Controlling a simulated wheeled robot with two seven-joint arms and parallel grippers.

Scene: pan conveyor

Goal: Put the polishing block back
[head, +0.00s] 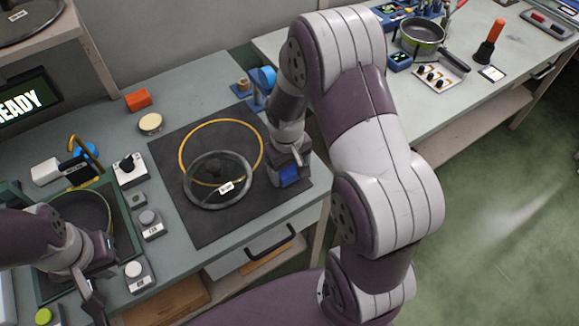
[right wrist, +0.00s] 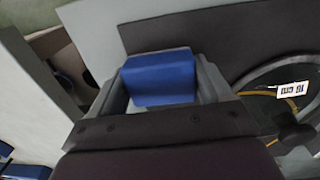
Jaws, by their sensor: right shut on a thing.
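The polishing block is a blue block (head: 289,176) held between the fingers of my right gripper (head: 287,168), at the right edge of the dark mat. In the right wrist view the blue block (right wrist: 159,77) sits between the two grey fingers of the right gripper (right wrist: 162,90), which is shut on it. I cannot tell whether the block touches the surface below. My left gripper (head: 92,295) is at the lower left, by the tray with the pan. Its fingers do not show clearly.
A glass lid (head: 190,198) and a yellow ring (head: 182,150) lie on the dark mat (head: 205,232). A blue tape dispenser (head: 259,88) stands behind my right gripper. An orange block (head: 138,100) and a round tin (head: 150,123) are further left. A pan (head: 105,213) sits in a green tray.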

